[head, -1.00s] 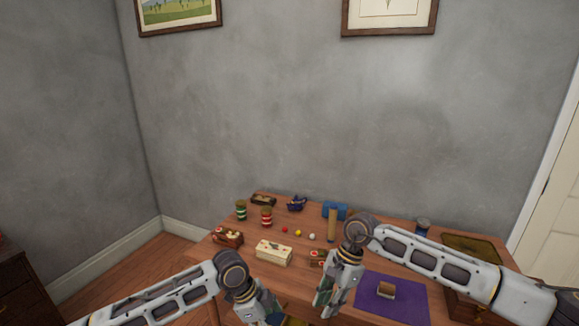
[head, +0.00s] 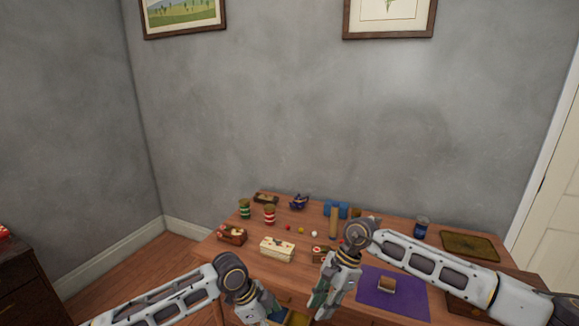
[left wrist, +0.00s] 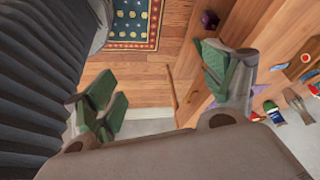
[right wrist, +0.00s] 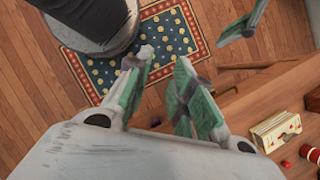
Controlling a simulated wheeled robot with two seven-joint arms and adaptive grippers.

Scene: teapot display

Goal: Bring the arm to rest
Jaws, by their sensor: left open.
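My left gripper (head: 262,306) is low at the table's front edge in the head view. In the left wrist view its green-padded fingers (left wrist: 160,100) are wide apart with nothing between them. My right gripper (head: 325,298) hangs over the front of the table, left of the purple mat (head: 372,303). In the right wrist view its fingers (right wrist: 163,75) are partly apart, and floor and rug show between them. It holds nothing that I can see.
The wooden table (head: 290,222) bears a cream box (head: 277,249), striped jars (head: 269,214), small balls, a tan cylinder (head: 333,221) and a dark tray (head: 470,245). A patterned rug (right wrist: 190,40) lies on the floor.

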